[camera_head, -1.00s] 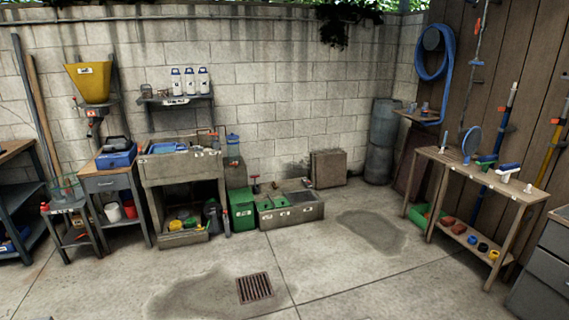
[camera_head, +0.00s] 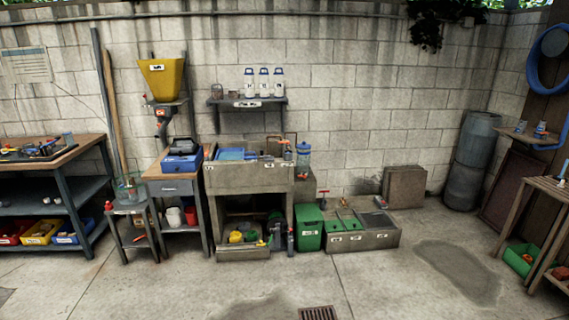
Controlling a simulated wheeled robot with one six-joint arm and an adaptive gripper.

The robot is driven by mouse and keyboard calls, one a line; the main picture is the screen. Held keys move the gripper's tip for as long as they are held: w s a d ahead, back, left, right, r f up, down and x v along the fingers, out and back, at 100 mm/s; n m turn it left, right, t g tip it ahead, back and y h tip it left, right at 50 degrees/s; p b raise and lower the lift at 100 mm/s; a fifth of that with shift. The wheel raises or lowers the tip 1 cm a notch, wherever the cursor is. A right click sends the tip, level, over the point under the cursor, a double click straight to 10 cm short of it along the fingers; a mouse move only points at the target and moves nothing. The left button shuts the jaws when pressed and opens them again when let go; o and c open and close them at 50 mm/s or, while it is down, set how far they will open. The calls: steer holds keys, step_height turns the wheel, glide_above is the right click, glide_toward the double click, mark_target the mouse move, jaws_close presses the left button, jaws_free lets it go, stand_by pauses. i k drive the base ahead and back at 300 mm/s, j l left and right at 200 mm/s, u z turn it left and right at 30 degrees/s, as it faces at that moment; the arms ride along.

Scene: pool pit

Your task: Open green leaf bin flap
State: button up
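A green bin (camera_head: 309,236) with a small white label stands on the floor just right of the concrete sink. Its top looks closed, but it is too small to tell for sure. Right of it is a low concrete unit (camera_head: 375,241) with green panels (camera_head: 343,220) on its left part and a grey panel (camera_head: 377,219) on its right. A red-handled thing (camera_head: 324,194) stands at its left back corner. The labels are too small to read. My gripper and arm are not in view.
The concrete sink (camera_head: 270,179) stands left of the bin, with yellow items below. A drawer stand (camera_head: 172,187), small stool (camera_head: 130,209) and workbench (camera_head: 62,158) are further left. A drain grate (camera_head: 318,313) lies in the open floor. A wooden table (camera_head: 552,190) stands at right.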

mark_target(305, 212)
steer(key=i+l+u, duration=0.1)
steer(key=i, duration=3.45)
steer(key=i+j+z, duration=0.2)
steer(key=i, duration=0.25)
steer(key=i+j+z, duration=0.15)
steer(key=i, duration=0.25)
steer(key=i+j+z, duration=0.2)
steer(key=i, duration=0.25)
